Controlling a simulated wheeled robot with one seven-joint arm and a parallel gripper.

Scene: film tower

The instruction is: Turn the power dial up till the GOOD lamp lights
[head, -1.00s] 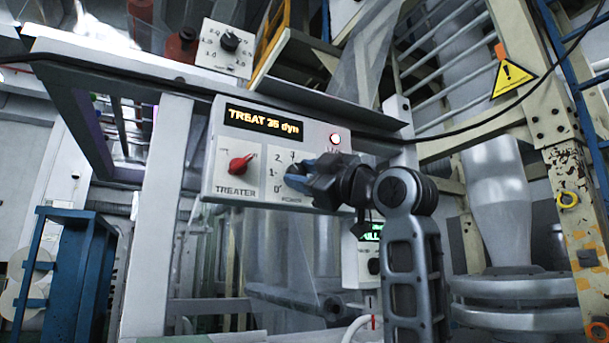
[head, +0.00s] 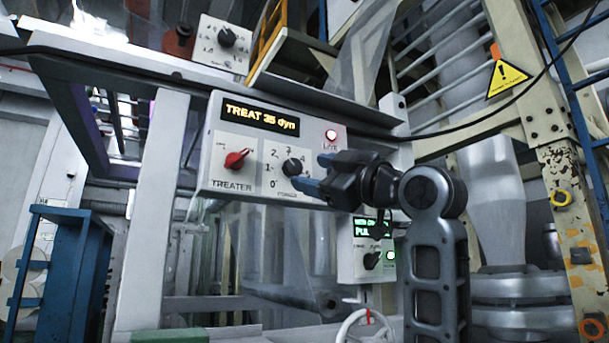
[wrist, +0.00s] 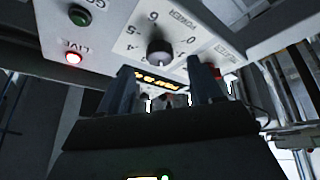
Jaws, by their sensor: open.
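The white treater panel (head: 212,150) shows "TREAT 35 dyn" in amber. Its black power dial (head: 292,167) sits on a numbered scale; which number it points to is hard to tell. In the wrist view the dial (wrist: 159,52) lies just beyond and between my fingers. My gripper (head: 317,174) is open and empty, a little right of the dial and apart from it; its fingers also show in the wrist view (wrist: 165,88). The GOOD lamp (wrist: 79,16) looks dark green and unlit. The red LIVE lamp (head: 331,135) glows.
A red treater switch (head: 237,159) is left of the power dial. A second dial box (head: 222,45) stands above the panel. A smaller box with a green display (head: 362,250) and a handwheel (head: 366,325) are below. A yellow warning sign (head: 508,77) hangs at right.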

